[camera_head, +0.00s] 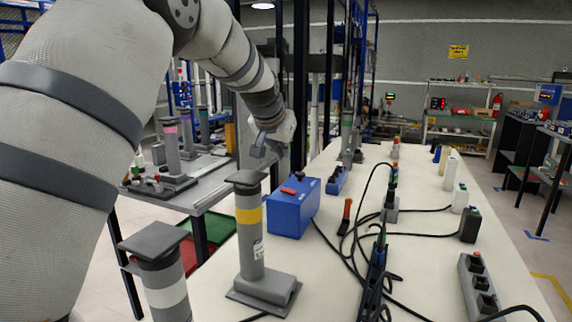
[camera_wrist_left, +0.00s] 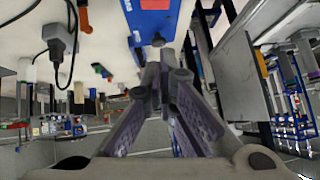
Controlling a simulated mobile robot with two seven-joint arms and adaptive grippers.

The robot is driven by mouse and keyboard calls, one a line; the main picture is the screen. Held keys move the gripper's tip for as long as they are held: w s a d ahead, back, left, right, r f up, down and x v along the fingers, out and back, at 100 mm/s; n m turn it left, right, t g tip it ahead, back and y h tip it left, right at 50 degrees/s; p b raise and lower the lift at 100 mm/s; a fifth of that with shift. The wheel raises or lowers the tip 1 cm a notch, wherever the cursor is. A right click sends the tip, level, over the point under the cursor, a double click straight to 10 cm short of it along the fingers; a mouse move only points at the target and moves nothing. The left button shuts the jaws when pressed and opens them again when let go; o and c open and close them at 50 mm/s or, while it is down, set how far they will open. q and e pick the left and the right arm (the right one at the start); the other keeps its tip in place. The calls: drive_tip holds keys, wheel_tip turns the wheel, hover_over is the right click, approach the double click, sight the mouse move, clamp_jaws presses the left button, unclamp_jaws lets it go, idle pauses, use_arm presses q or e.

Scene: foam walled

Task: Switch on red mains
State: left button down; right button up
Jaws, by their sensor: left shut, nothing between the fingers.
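A blue box (camera_head: 292,212) stands on the white table, with a red lever or switch (camera_head: 292,190) on its top. I cannot tell whether that switch is on or off. The box also shows in the left wrist view (camera_wrist_left: 148,28), with a red part (camera_wrist_left: 155,4) at the top edge. My left gripper (camera_head: 258,149) is shut and empty, above and behind the blue box, apart from it. In the left wrist view its closed fingers (camera_wrist_left: 166,62) point toward the box. My right gripper is not in view.
A grey post with a yellow band (camera_head: 249,215) stands in front of the blue box. A red-orange handled tool (camera_head: 346,214), black cables and a power strip (camera_head: 375,270) lie to the right. A grey socket block (camera_head: 478,285) lies at the table's right edge.

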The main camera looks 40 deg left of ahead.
use_arm(q)
drive_tip(key=b, duration=0.2)
hover_over(287, 191)
drive_tip(key=f, duration=0.6)
drive_tip(key=shift+d+f, duration=0.35)
drive_tip(key=shift+d, duration=0.05)
drive_tip(key=f, duration=0.2)
drive_tip(key=shift+a+f+p, duration=0.3)
drive_tip(key=shift+a, duration=0.05)
drive_tip(key=shift+f, duration=0.4)
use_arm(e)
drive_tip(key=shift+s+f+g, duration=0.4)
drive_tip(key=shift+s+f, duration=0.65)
